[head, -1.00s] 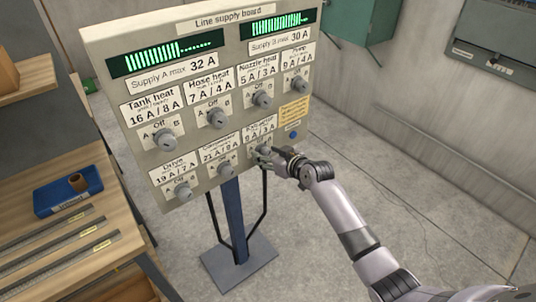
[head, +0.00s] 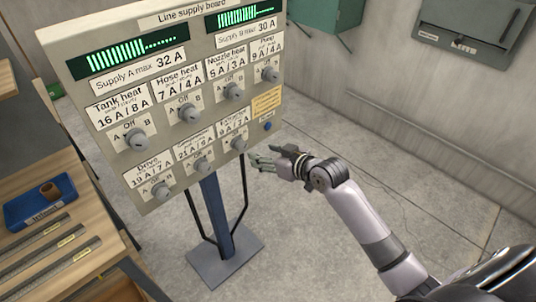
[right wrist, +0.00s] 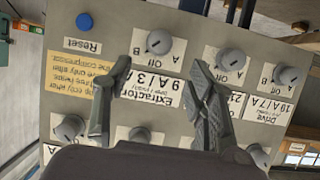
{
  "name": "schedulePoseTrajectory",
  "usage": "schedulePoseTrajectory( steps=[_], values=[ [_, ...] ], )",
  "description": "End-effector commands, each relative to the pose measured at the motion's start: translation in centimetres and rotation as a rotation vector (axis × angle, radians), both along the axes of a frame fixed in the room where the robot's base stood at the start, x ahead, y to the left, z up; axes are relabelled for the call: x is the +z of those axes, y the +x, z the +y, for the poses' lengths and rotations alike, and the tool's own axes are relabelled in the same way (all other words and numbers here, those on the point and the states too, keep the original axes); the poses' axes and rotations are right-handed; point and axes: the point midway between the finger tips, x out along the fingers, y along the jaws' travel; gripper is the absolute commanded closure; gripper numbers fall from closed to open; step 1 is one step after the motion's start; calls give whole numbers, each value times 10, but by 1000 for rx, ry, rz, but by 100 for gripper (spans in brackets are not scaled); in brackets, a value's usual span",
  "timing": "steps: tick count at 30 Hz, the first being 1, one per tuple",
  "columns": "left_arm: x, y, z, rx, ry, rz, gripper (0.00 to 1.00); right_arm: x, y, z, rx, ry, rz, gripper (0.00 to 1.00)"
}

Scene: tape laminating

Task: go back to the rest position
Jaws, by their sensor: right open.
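The line supply board (head: 190,85) stands on a blue post, with two rows of grey knobs and green bar displays at its top. My right gripper (head: 257,160) is open and empty, just off the lower right of the board. It is near the extractor knob (head: 238,144) but apart from it. In the right wrist view the board appears upside down. There the open fingers (right wrist: 158,68) spread in front of the extractor label, with the extractor knob (right wrist: 158,41) beyond the fingertips and nothing between them. My left gripper is not in view.
A wooden bench (head: 95,218) at the left holds a blue tray (head: 22,216) with a brown roll and several metal strips. The post's base plate (head: 225,262) is on the floor. A grey wall box (head: 470,35) hangs at the back right. Floor at the right is clear.

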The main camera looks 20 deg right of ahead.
Motion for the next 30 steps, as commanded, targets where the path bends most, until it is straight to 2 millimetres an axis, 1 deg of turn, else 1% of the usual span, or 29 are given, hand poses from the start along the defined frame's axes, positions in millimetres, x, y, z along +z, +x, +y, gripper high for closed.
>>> schedulePoseTrajectory(
  steps=[1,4,17,20,22,23,26,27,29,30],
  values=[
    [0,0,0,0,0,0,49,2,-4,-1,0,-1,1,49],
    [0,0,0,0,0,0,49,3,-8,-3,0,-1,1,49],
    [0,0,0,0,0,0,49,4,-8,-2,1,0,0,49],
    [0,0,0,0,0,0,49,-2,-8,-3,-3,0,8,49],
    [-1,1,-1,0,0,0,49,-18,-8,-6,-18,1,31,49],
    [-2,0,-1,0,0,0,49,-30,-9,-9,-28,1,47,49],
    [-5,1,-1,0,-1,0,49,-86,-16,-19,-75,-6,126,49],
    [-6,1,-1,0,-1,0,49,-114,-22,-23,-96,-10,163,49],
    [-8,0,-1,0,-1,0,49,-159,-34,-30,-128,-22,226,49],
    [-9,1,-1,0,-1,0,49,-188,-45,-34,-147,-32,266,49]
  ],
)
